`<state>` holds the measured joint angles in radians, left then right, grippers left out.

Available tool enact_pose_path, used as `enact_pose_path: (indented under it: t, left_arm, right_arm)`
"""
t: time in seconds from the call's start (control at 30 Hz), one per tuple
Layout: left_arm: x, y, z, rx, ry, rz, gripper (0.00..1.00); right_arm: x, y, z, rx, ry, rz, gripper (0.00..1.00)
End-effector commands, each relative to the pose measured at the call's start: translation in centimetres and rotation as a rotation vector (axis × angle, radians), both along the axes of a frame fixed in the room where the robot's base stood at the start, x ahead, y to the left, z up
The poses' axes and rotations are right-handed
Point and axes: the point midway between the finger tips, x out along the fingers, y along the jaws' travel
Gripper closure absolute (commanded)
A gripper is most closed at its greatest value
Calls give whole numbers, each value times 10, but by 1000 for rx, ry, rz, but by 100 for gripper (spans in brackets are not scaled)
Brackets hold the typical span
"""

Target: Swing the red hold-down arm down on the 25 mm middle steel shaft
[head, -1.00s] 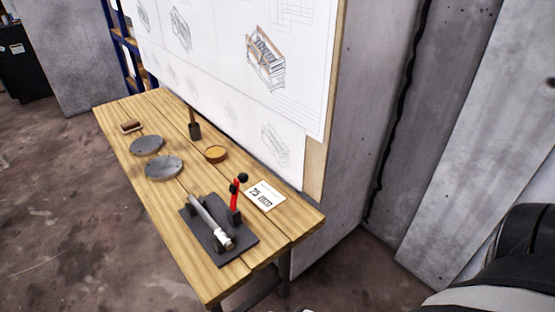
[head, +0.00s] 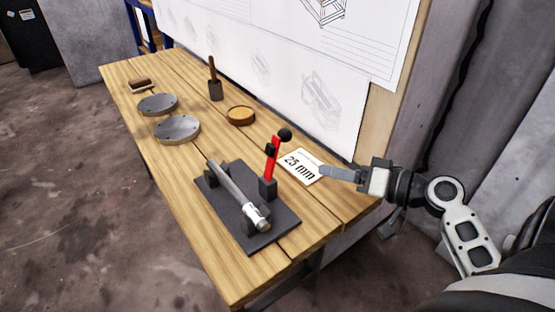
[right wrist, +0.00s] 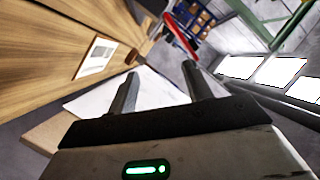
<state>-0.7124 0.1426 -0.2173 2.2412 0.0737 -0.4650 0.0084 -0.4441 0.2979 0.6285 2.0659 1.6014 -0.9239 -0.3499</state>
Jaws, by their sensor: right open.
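The steel shaft (head: 237,194) lies in dark supports on a dark base plate (head: 276,221) near the front of the wooden table. The red hold-down arm (head: 271,160) stands upright beside the shaft, with a black ball knob on top. It also shows as a red bar in the right wrist view (right wrist: 180,37), beyond the fingers. A white card (head: 301,167) reading "25 mm" lies behind the fixture. My right gripper (head: 322,170) is over the table's right edge near the card, apart from the red arm. In the right wrist view its fingers (right wrist: 158,85) are spread and empty. My left gripper is not in view.
Two grey discs (head: 177,129), a round wooden dish (head: 240,116), a dark block with a wooden handle (head: 214,88) and a brush-like piece (head: 141,85) stand farther back on the wooden table (head: 185,205). A board with drawings (head: 290,75) rises along the table's back side.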

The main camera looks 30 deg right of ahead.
Motion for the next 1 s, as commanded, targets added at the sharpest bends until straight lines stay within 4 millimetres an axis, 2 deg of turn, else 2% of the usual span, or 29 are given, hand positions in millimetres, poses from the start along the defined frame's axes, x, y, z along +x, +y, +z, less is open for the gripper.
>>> enact_pose_path:
  t: [0.03,0.2,0.37,0.8,1.0]
  left_arm:
    - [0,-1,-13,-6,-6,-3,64]
    - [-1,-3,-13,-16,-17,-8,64]
    - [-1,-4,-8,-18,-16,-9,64]
    - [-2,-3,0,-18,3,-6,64]
    - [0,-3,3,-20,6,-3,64]
  right_arm:
    - [-2,-6,5,26,-59,18,50]
    - [-10,-14,39,79,-173,65,50]
    - [-1,-8,48,91,-193,75,50]
    - [79,36,50,91,-192,73,50]
    - [109,54,48,92,-190,72,50]
